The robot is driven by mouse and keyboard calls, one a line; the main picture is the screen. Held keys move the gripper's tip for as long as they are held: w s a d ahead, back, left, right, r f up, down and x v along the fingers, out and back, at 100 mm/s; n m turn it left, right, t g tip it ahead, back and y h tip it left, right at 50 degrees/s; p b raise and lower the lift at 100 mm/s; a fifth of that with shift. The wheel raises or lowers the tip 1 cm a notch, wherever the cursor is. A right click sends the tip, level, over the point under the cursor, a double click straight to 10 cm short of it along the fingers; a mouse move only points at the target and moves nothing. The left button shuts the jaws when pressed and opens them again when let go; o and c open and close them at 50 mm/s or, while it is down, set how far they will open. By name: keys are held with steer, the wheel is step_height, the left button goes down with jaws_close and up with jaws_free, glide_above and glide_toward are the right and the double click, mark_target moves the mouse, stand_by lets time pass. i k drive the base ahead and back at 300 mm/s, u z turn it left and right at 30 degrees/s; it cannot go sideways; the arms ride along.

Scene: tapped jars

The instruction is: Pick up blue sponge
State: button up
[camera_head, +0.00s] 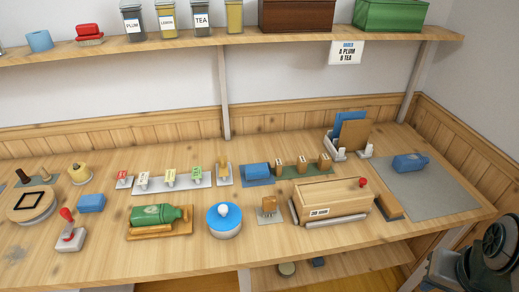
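A small blue block that looks like a sponge (91,203) lies on the left part of the wooden table, above the red-handled stamp. I cannot tell for sure which one is the sponge. Dark links of my arm show at the lower right corner. My gripper is not visible.
Near the left block are a red-handled stamp (69,232), a round wooden piece (32,204) and a green bottle (156,214) on a wooden tray. A blue-topped round container (224,219) and wooden box (330,200) stand further right. A shelf (180,43) with jars hangs above.

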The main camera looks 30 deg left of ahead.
mark_target(258, 172)
steer(key=u, duration=0.85)
steer(key=i, duration=0.9)
steer(key=u, duration=0.85)
